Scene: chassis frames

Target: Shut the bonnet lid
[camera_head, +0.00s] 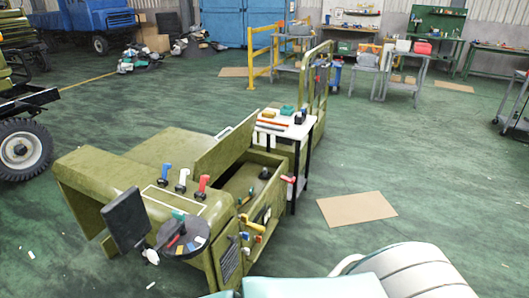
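An olive-green vehicle chassis body (130,185) stands left of the middle. An olive panel that looks like the bonnet lid (226,146) is raised, standing steeply tilted along the far side of an open bay (240,182). A dark knob-like part shows inside the bay. I cannot be fully sure that this panel is the bonnet lid. No gripper or arm of mine can be made out in this view.
Red-, white- and blue-handled tools stand on the body's top. A round dark tray (185,240) holds small items beside a black panel (124,217). A small white table (290,126) stands close behind the bay. A tan mat (356,208) lies on open floor.

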